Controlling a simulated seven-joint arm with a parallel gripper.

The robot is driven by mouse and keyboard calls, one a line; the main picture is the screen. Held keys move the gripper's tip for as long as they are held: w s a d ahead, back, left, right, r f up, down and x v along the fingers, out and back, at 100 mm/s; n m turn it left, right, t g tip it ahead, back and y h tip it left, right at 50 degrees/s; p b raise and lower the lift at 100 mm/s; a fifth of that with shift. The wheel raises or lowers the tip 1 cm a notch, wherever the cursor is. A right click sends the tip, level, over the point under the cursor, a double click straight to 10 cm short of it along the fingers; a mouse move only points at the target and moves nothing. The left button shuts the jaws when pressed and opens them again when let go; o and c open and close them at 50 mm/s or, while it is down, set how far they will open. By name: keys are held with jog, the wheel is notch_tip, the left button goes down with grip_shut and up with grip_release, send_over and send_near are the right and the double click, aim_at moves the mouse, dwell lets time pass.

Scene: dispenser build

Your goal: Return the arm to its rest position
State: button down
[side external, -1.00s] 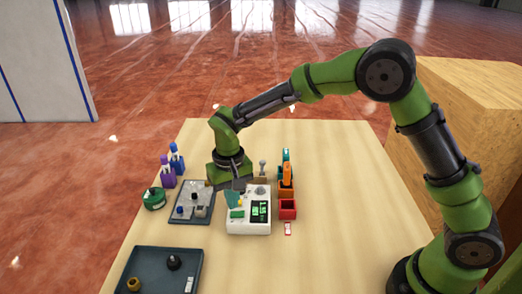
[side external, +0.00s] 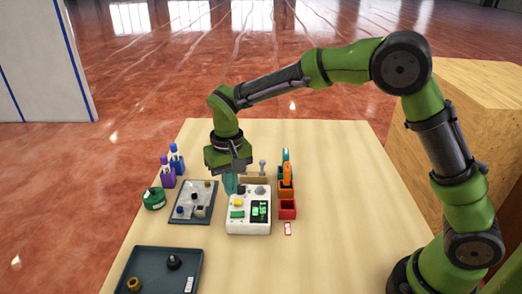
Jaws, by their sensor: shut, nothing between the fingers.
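My gripper (side external: 231,184) is shut and empty, pointing down just above the back left of a white device (side external: 237,227). Its teal fingers are close together, and I cannot tell whether the tips touch anything behind the device. The device stands upright on the table, with yellow and green parts and a dark panel with green shapes on top. My green arm arches from the right over the table.
A grey tray (side external: 177,215) with small parts lies left of the device, and a dark tray (side external: 152,284) at the front left. Purple (side external: 168,178) and blue bottles (side external: 178,165), a green round container (side external: 154,199) and a red bin (side external: 287,212) stand nearby. The right table area is clear.

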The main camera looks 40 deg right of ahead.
jog(key=shift+s+d+f, duration=0.15)
jog(key=shift+s+f, duration=0.25)
jog(key=shift+s, duration=0.35)
jog(key=s+d+r+t+y, duration=0.1)
jog(key=s+d+r+t, duration=0.2)
jog(key=s+d+r, duration=0.3)
jog(key=s+d+r+m+t+y, duration=0.1)
jog(key=s+d+r+t, duration=0.3)
jog(key=s, duration=0.9)
notch_tip(320, 180, up, 4)
jog(key=shift+s+d+f, duration=0.15)
jog(key=shift+s+d, duration=0.05)
jog(key=shift+d, duration=0.8)
